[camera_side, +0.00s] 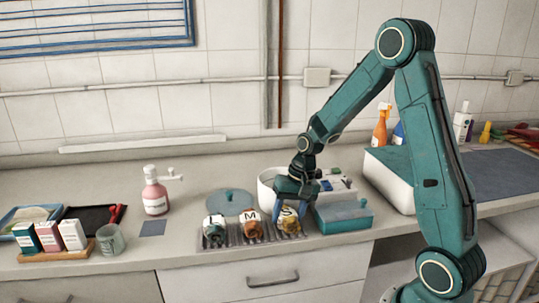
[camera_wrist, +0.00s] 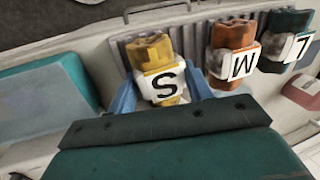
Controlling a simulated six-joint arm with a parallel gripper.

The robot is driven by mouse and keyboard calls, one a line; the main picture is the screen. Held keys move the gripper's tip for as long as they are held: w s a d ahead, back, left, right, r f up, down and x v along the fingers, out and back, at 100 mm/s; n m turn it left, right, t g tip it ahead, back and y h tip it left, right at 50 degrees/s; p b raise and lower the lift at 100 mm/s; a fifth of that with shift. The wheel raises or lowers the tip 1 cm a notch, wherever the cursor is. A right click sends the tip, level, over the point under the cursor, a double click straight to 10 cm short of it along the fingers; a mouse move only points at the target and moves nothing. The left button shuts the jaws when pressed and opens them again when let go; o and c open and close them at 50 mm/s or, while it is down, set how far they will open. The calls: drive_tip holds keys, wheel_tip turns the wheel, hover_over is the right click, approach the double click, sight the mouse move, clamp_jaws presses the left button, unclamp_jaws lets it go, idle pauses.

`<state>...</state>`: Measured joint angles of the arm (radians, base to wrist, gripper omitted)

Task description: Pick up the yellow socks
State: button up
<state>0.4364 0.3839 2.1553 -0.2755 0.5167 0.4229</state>
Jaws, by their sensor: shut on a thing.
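The yellow socks (camera_side: 289,219) are a rolled bundle with a white band marked S. They are at the right end of a ribbed grey rack (camera_side: 222,241) on the counter. In the wrist view the yellow socks (camera_wrist: 154,53) sit between the two blue fingers of my gripper (camera_wrist: 163,92). My gripper (camera_side: 293,208) reaches down from above and is shut on them. I cannot tell whether they are clear of the rack. The orange socks (camera_wrist: 236,40), marked M, and dark green socks (camera_wrist: 288,30), marked L, lie beside them in the rack.
A teal box (camera_side: 343,216) stands close to the right of the socks. A white bowl (camera_side: 267,188) and a blue-grey lid (camera_side: 229,202) are behind the rack. A pink pump bottle (camera_side: 154,194) stands left. The counter's front edge is close to the rack.

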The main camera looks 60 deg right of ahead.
sight(288, 211)
drive_tip(key=shift+r, duration=0.15)
wheel_tip(288, 211, up, 20)
idle(0.6)
idle(0.5)
